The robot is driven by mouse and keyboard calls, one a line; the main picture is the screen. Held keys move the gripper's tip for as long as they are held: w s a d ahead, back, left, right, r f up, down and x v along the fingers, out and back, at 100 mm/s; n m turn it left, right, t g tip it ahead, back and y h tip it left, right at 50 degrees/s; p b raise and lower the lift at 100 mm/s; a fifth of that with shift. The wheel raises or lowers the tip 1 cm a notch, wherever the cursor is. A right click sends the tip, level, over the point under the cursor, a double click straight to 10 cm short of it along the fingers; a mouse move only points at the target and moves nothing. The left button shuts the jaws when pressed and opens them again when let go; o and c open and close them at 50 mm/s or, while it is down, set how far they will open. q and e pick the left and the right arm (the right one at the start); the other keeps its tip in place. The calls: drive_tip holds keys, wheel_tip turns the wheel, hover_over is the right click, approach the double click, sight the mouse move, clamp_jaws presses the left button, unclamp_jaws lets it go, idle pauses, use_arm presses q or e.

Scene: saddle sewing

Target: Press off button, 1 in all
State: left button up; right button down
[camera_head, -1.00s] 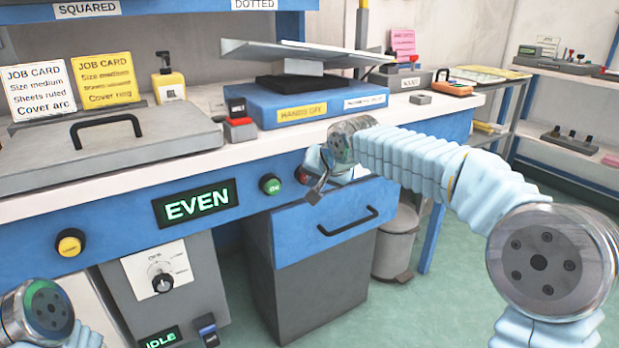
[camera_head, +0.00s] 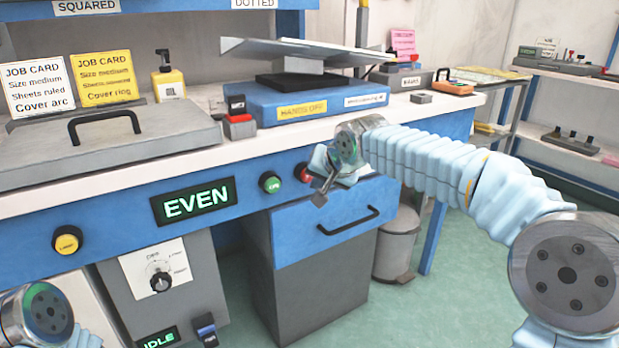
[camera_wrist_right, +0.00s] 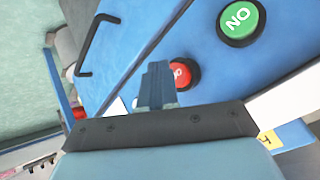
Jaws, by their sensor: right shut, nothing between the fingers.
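The red off button (camera_head: 302,172) is on the blue front panel of the bench, just right of the green on button (camera_head: 270,183). In the right wrist view the red button (camera_wrist_right: 186,74) is partly hidden behind my fingers, and the green button (camera_wrist_right: 239,20) shows at the upper right. My right gripper (camera_head: 318,197) is shut and empty, in front of the panel just below and right of the red button. Its fingers (camera_wrist_right: 157,85) overlap the red button's left side in the wrist view; I cannot tell whether they touch it. My left gripper is out of frame; only its arm shows at lower left.
A drawer with a dark handle (camera_head: 348,222) lies below the buttons. A lit EVEN display (camera_head: 194,201) and a yellow button (camera_head: 67,240) are to the left.

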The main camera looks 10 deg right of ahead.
drive_tip(key=shift+s+d+b, duration=0.3)
drive_tip(key=shift+s+b, duration=0.15)
drive_tip(key=shift+s, duration=0.35)
drive_tip(key=shift+s+d+b, duration=0.25)
drive_tip(key=shift+s+b, duration=0.2)
drive_tip(key=shift+s, duration=0.3)
drive_tip(key=shift+s+d+b, duration=0.3)
drive_tip(key=shift+s+b, duration=0.15)
drive_tip(key=shift+s, duration=0.35)
